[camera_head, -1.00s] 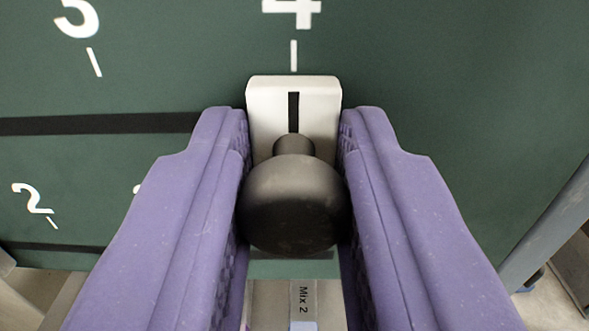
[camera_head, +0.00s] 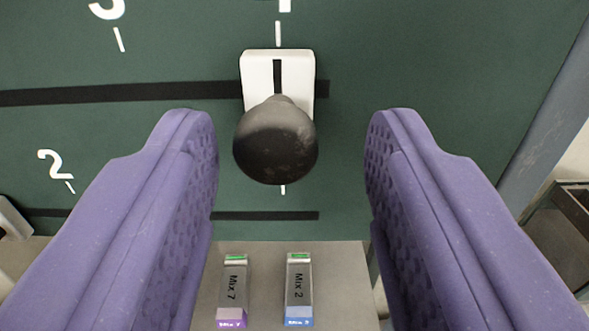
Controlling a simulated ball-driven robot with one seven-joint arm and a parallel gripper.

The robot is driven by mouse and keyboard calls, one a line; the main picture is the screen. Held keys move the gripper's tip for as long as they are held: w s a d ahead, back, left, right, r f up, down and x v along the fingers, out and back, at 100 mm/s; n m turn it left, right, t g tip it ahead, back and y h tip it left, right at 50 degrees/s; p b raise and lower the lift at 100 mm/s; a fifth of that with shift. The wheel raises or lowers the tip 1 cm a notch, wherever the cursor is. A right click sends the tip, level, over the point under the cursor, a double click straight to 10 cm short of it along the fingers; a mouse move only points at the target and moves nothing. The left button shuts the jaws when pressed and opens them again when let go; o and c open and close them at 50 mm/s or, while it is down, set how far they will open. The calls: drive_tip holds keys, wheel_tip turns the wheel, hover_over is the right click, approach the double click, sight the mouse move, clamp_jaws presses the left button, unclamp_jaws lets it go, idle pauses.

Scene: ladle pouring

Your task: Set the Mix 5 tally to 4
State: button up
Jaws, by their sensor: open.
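The tally slider is a white block (camera_head: 256,70) with a black pointer line and a round dark knob (camera_head: 275,140). It sits near the right end of the upper black slot (camera_head: 150,91) on the green board (camera_head: 430,60). Its pointer lines up with the white tick above it, whose numeral is mostly cut off by the frame's top. My gripper (camera_head: 291,125) is open, with its purple fingers on both sides of the knob and apart from it. No Mix 5 label shows in the view.
A lower black slot (camera_head: 265,216) runs beneath, with a numeral 2 (camera_head: 55,164) above its left part. Below the board, a grey surface (camera_head: 345,265) holds a Mix 7 block (camera_head: 233,290) and a Mix 2 block (camera_head: 299,290). A grey post (camera_head: 548,120) stands at the right.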

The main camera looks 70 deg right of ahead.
drive_tip(key=v, duration=0.5)
drive_tip(key=shift+a, duration=0.1)
